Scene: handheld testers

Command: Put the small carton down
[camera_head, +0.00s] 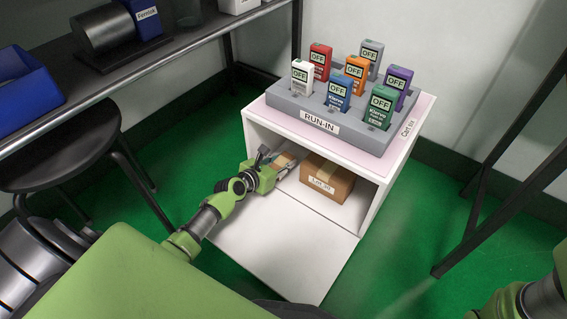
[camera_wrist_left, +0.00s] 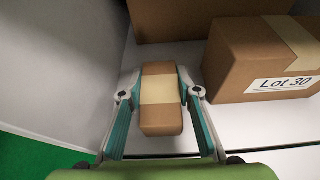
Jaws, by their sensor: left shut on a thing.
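The small carton (camera_wrist_left: 161,118) is brown with a pale tape band. My left gripper (camera_wrist_left: 158,92) is shut on it, one finger on each side. In the head view the gripper (camera_head: 279,166) reaches into the left part of the open white cabinet (camera_head: 380,185), and the small carton (camera_head: 285,160) shows partly between its fingers. I cannot tell whether the carton's underside touches the cabinet floor. My right gripper is not in view; only part of that arm shows at the lower right.
A larger box marked "Lot 30" (camera_head: 328,180) stands right of the carton. Another brown box (camera_wrist_left: 190,20) is behind, in the wrist view. The cabinet's door (camera_head: 270,245) lies lowered in front, bare. The RUN-IN rack (camera_head: 320,123) with several testers stands on top.

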